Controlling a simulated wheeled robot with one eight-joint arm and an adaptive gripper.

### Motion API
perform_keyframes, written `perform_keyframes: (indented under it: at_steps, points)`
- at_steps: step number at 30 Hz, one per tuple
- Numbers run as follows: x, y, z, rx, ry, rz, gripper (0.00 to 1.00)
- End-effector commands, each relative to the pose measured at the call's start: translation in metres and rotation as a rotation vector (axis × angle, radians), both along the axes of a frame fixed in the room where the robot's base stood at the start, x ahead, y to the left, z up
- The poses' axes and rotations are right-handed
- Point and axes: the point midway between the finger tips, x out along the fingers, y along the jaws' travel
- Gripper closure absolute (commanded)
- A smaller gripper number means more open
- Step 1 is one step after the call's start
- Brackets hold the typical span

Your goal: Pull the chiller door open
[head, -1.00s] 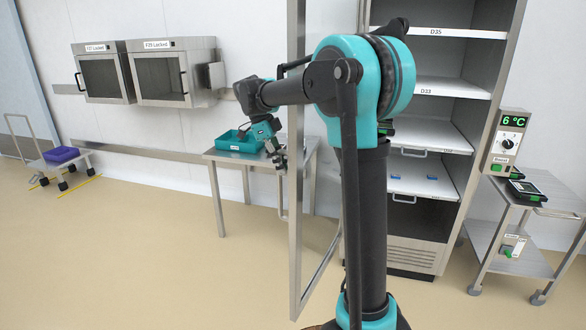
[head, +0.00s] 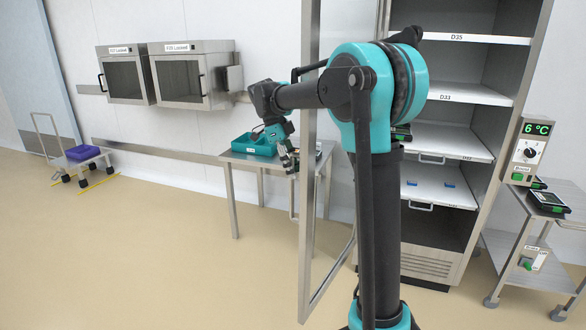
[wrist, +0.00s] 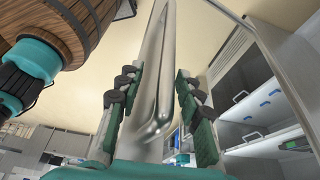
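The chiller door (head: 308,180) is a tall steel-framed glass door, standing well open and swung out toward me from the chiller cabinet (head: 418,240). Its slim handle (head: 293,200) is on the left face of the door, partly hidden. My gripper (head: 288,160) is at the upper part of the handle, left of the door frame. In the wrist view the fingers of my gripper (wrist: 158,85) stand apart on either side of a steel bar (wrist: 152,100), which looks like the handle. Gaps seem to show beside it; firm contact is not clear.
A steel table (head: 232,157) with a teal tray (head: 250,149) stands behind the door. The chiller has several shelves. A steel cart (head: 525,247) stands at right, a small trolley (head: 82,168) at far left. The floor in front is clear.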

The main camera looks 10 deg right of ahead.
Motion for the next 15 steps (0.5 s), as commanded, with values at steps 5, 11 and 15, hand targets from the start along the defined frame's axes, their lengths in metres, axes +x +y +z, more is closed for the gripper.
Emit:
perform_keyframes:
  at_steps: [5,11,15]
  points:
    - [0.001,0.001,0.005,-0.001,-0.001,-0.001,0.64]
    - [0.006,0.012,0.033,0.0,-0.001,0.0,0.64]
    - [0.011,0.023,0.06,0.0,0.0,0.001,0.64]
